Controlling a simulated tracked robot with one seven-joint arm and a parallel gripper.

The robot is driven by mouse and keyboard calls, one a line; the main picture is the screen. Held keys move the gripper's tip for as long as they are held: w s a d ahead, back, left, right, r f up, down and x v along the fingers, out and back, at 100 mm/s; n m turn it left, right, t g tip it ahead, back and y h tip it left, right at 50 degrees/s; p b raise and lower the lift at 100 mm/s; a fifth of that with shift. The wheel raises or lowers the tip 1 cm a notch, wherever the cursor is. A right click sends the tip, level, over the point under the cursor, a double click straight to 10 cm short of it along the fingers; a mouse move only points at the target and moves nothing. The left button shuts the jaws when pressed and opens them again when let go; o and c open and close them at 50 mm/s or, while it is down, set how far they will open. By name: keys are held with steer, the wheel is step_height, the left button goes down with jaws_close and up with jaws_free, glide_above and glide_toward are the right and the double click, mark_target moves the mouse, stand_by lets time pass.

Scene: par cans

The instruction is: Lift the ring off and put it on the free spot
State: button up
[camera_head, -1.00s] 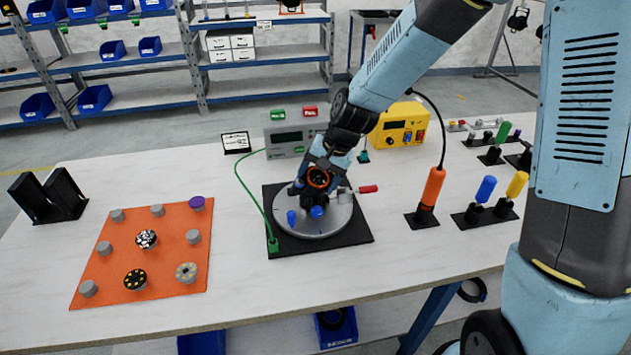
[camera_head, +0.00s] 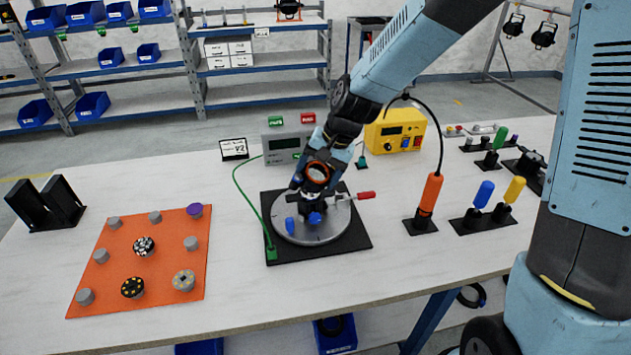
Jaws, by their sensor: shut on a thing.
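My gripper (camera_head: 309,207) points down over a grey round plate (camera_head: 325,236) on a square black base (camera_head: 352,243). It is shut on a part that its own fingers and wrist hide, so I cannot tell whether this is the ring. Blue knobs stand on the plate: one (camera_head: 290,224) left of the fingers, one (camera_head: 315,219) just in front. A red-handled clamp (camera_head: 365,195) is at the right of the plate. An orange mat (camera_head: 111,278) at the left carries several grey pegs, a purple cap (camera_head: 195,209) and patterned discs, among them a black one (camera_head: 132,287).
Black upright holders (camera_head: 47,203) stand at the far left. A grey meter (camera_head: 286,146) and a yellow power unit (camera_head: 396,130) stand behind. An orange-handled tool (camera_head: 429,196) and blue and yellow handles stand at the right. A green cable curves beside the plate. Bare tabletop separates mat and base.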

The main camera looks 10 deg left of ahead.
mark_target(315, 183)
steer(key=s+d+r, duration=0.6)
steer(key=s+r, duration=0.5)
steer(key=shift+d+r, duration=0.25)
steer(key=shift+r, duration=0.15)
stand_by(0.4)
steer(key=shift+s, duration=0.1)
